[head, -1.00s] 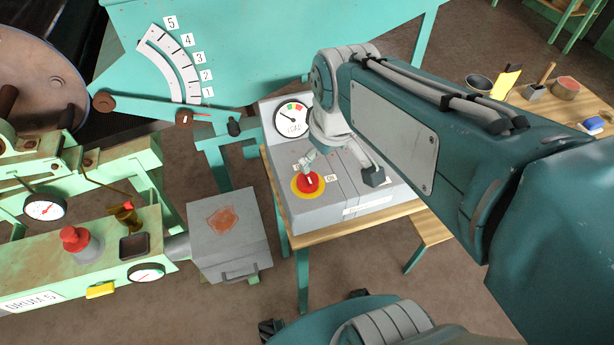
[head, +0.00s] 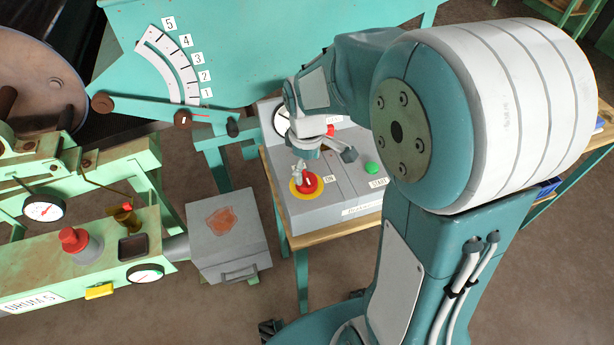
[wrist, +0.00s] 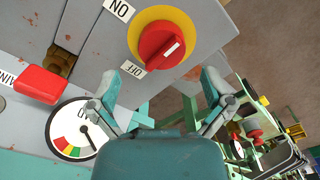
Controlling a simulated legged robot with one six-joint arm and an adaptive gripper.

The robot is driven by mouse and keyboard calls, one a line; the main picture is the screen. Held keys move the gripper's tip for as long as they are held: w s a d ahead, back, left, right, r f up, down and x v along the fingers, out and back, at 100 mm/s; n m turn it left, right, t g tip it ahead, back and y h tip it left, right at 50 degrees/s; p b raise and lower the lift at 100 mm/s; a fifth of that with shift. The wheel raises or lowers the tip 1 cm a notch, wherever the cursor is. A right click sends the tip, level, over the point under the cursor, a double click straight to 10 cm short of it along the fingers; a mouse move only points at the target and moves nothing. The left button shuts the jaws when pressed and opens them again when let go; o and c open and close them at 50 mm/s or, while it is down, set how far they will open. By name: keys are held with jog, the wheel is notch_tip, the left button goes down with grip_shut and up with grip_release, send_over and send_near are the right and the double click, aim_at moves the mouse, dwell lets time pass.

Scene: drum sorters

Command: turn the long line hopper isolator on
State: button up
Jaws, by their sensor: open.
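The isolator is a red knob (head: 307,184) on a round yellow plate, on top of a grey sloped box (head: 345,186). In the wrist view the knob (wrist: 160,46) has a white line that lies in line with the OFF label (wrist: 131,70). The ON label (wrist: 119,9) is at upper left of the knob. My gripper (wrist: 160,82) is open and empty, its two fingers spread apart just short of the knob. In the head view my gripper (head: 323,162) hangs over the box, with one finger by the knob's far side. Contact cannot be made out.
A dial gauge (wrist: 80,128) and a red control (wrist: 40,84) share the box top. A green button (head: 372,169) is right of the knob. A grey lidded box (head: 228,235) and a green machine with a red knob (head: 74,240) stand left. My arm hides the right side.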

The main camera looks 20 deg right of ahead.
aim_at(306, 177)
notch_tip(306, 177, down, 4)
jog(key=shift+a+f, duration=0.1)
jog(key=shift+a, duration=0.05)
jog(key=c, duration=1.1)
